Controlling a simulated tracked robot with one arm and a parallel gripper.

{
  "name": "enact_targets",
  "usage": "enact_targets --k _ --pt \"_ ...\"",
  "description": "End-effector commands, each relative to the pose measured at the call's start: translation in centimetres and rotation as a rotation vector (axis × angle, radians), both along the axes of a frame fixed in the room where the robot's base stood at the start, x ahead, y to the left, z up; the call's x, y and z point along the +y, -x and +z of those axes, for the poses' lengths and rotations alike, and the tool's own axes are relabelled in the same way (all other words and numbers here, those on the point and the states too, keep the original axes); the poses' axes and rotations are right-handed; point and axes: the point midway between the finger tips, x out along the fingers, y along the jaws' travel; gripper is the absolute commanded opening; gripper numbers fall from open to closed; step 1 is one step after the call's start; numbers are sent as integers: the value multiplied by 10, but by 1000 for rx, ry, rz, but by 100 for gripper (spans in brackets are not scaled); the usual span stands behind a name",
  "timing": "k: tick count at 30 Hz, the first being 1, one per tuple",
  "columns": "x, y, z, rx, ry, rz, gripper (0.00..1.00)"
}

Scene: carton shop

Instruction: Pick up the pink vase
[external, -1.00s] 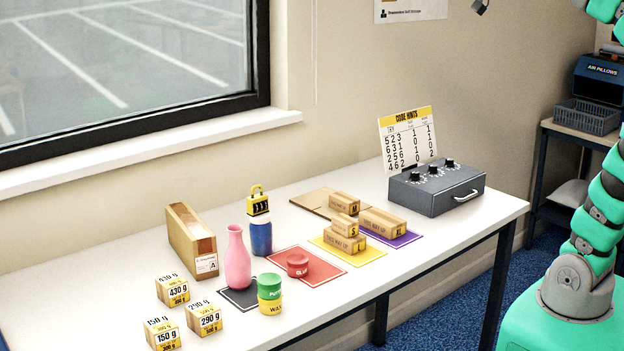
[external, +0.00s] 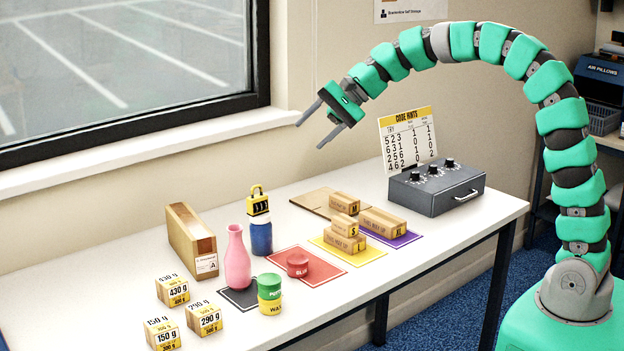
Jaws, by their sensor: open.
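The pink vase (external: 237,258) stands upright on the white table, left of the middle of the picture. Its narrow neck points up and its body is wider below. It is at the left edge of a dark mat (external: 238,298). My gripper (external: 308,135) is open and empty, high above the back of the table. It is up and to the right of the vase, well apart from it, with its fingers pointing down and left.
Right behind the vase stands a blue cylinder (external: 261,238) topped by a yellow padlock (external: 258,205). Green and yellow tubs (external: 269,287) stand in front at right. A tall carton (external: 190,240) is behind left, weight blocks (external: 173,290) at left.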

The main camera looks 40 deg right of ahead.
Motion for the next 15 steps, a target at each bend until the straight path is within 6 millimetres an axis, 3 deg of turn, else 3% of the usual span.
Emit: enact_targets --k 1,6,15 --pt "13 -3 -20 79 -46 -10 53" --pt "51 -6 -69 337 -202 -57 53" --pt "101 -8 -137 738 -415 -143 53"
